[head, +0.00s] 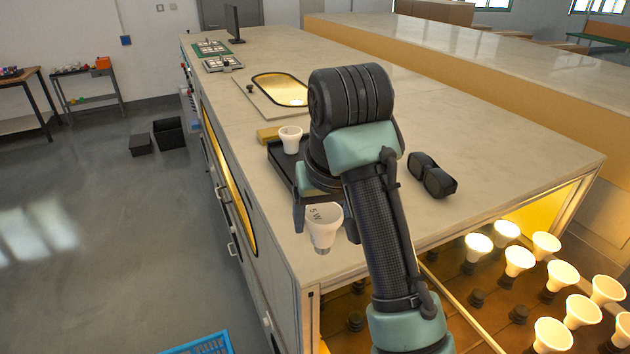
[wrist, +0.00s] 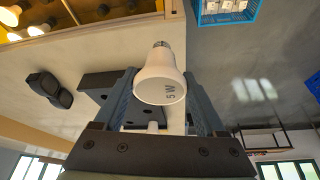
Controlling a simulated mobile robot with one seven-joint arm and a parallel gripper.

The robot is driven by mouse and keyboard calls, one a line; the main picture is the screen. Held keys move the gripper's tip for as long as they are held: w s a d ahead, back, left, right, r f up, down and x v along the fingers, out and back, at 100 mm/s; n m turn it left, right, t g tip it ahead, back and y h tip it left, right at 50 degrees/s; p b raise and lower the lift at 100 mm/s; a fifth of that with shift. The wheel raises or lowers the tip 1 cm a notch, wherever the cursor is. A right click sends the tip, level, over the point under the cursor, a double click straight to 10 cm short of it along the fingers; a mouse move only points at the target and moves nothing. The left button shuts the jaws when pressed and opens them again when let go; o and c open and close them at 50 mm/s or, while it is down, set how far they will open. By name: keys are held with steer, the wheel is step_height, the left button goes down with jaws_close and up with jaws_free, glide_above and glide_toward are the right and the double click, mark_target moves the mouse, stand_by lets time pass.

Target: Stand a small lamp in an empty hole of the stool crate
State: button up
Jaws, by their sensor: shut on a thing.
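My gripper (wrist: 160,88) is shut on a white lamp marked 5 W (head: 322,225). A blue crate (head: 205,346) shows only as a rim at the bottom of the head view. In the wrist view the crate (wrist: 252,12) is at the top edge, with white box-like items in it. I cannot see whether it has an empty hole.
Dark goggle-like glasses (head: 432,174) lie to the right. Lit lamps (head: 519,261) stand in the bay under the bench. The grey floor at left (head: 120,240) is clear.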

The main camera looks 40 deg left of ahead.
steer(key=s+d+f+m+h, duration=0.1)
steer(key=s+d+f+m, duration=0.2)
steer(key=f, duration=1.1)
steer(key=s+d+f+m+t+h, duration=0.1)
steer(key=s+d+f+m, duration=0.2)
steer(key=s+d+f, duration=0.4)
steer(key=s+d+f+m+h, duration=0.1)
steer(key=s+d+f+m, duration=0.2)
steer(key=d+f, duration=1)
step_height(320, 180, down, 10)
steer(key=shift+s+d+r, duration=0.1)
steer(key=shift+s+d, duration=0.05)
steer(key=shift+s, duration=1)
